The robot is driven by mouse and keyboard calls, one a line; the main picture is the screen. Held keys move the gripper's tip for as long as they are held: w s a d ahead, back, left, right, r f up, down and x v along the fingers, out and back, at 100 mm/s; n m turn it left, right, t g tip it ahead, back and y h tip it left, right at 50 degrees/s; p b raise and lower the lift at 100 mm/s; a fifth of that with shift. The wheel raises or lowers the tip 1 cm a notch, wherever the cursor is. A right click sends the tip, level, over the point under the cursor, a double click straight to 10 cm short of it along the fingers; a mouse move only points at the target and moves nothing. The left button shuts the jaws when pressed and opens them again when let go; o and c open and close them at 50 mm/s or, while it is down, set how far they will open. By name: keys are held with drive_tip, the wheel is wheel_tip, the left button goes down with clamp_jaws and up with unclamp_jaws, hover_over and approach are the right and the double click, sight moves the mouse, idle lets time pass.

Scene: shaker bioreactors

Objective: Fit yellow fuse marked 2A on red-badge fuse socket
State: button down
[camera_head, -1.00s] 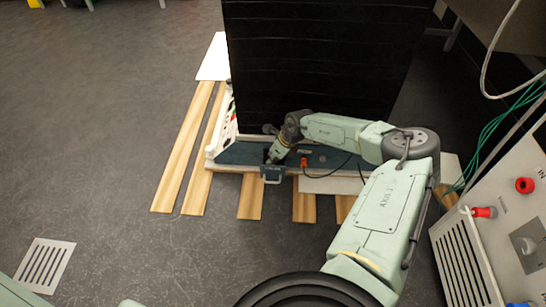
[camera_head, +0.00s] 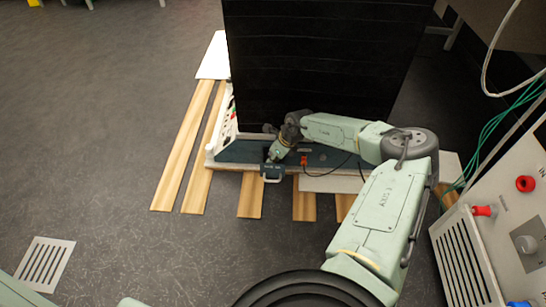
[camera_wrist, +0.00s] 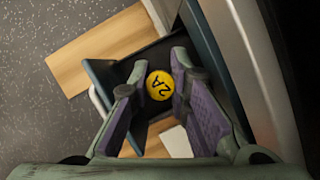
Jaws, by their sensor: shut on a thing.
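The yellow fuse (camera_wrist: 159,85) shows in the wrist view as a round yellow cap marked 2A. It sits between the two purple-padded fingers of my gripper (camera_wrist: 157,72), which is shut on it. In the head view my gripper (camera_head: 270,159) reaches down over the dark blue-grey panel at the foot of the black cabinet; the fuse is too small to make out there. I cannot pick out the red-badge fuse socket in either view.
A dark blue-grey handle-like bracket (camera_head: 272,173) sticks out at the panel's front edge, close to my gripper. An orange-red part (camera_head: 303,160) with a black cable is to its right. The black cabinet (camera_head: 315,60) rises behind. Wooden slats (camera_head: 250,196) lie on the floor; open floor is left.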

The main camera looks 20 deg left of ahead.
drive_tip(key=shift+f, duration=0.4)
drive_tip(key=c, duration=1.4)
unclamp_jaws()
drive_tip(key=shift+c, duration=0.2)
drive_tip(key=shift+w+r, duration=0.1)
drive_tip(key=shift+d+r, duration=0.1)
drive_tip(key=shift+r, duration=0.05)
drive_tip(key=v, duration=1.1)
drive_tip(key=shift+r, duration=0.2)
